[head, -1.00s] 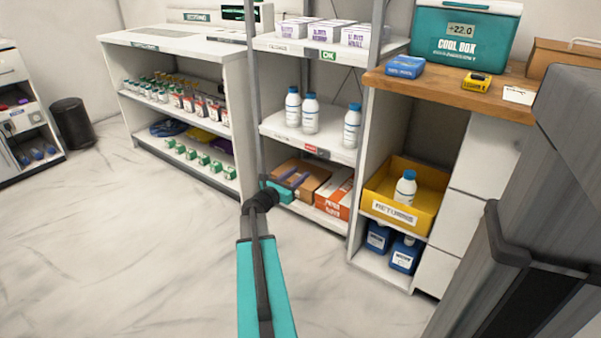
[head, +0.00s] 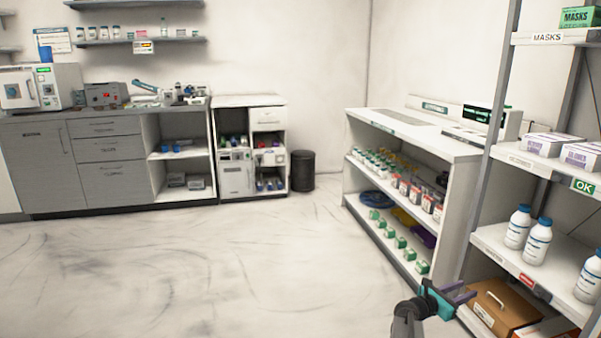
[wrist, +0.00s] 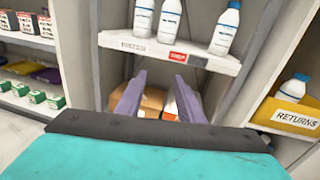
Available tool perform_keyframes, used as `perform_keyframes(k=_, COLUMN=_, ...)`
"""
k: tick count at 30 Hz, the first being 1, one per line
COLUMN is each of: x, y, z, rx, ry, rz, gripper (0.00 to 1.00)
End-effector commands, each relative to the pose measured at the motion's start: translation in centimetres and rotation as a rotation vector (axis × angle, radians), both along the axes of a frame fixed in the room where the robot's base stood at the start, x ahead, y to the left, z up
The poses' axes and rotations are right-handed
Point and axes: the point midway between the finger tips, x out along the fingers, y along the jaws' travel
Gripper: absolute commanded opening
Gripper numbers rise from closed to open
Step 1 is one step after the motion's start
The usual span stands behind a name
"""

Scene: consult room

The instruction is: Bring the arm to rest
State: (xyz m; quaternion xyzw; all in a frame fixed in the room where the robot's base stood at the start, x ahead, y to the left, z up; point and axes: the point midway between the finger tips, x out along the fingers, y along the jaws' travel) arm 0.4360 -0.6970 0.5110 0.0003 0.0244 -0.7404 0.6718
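My gripper (head: 466,294) shows at the lower right of the head view, with a teal body and purple fingers. It is in front of the lower part of the white shelf unit with bottles. In the wrist view my gripper (wrist: 158,92) has its two purple fingers apart, with nothing seen held between them. Beyond the fingers, cardboard boxes (wrist: 153,100) lie on the bottom shelf. Most of my arm is out of the head view.
White bottles with blue caps (head: 537,242) stand on the middle shelf (wrist: 180,55). A yellow returns bin (wrist: 300,118) with a bottle is at the right in the wrist view. A low white shelf (head: 414,150) and a dark waste bin (head: 302,171) stand farther off. The floor at left is clear.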

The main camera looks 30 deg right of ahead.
Motion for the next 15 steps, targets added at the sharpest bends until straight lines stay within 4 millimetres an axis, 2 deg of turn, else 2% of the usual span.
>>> perform_keyframes(k=1, x=1.7, y=1.5, z=0.7, rx=0.01, ry=0.009, rz=0.029, gripper=0.35)
perform_keyframes(k=6, x=6.1, y=6.1, z=0.1, rx=0.055, ry=0.018, rz=0.104, gripper=0.35)
perform_keyframes(k=15, x=11.0, y=15.2, z=-2.2, rx=0.182, ry=-0.003, rz=0.19, gripper=0.35)
